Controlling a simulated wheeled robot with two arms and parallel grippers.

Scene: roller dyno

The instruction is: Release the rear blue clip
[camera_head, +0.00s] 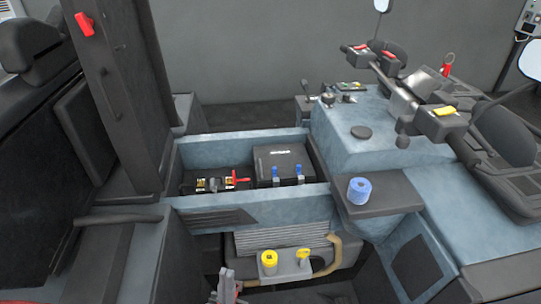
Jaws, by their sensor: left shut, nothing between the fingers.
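Two small blue clips stand upright on the near side of a black box (283,160) in the open blue-grey bay. One blue clip (275,175) is on the left and the other blue clip (299,173) is on the right; I cannot tell which is the rear one. My left gripper (226,274) shows at the bottom edge, shut and empty. It is below and to the left of the clips in the picture, well apart from them. My right gripper is not in view.
A battery-like unit with a red lever (238,181) sits left of the box. The bay's near wall (262,203) lies between my gripper and the clips. Yellow caps (269,262) and a tan hose (334,257) are close to my gripper. A blue roll (359,190) stands on a dark shelf.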

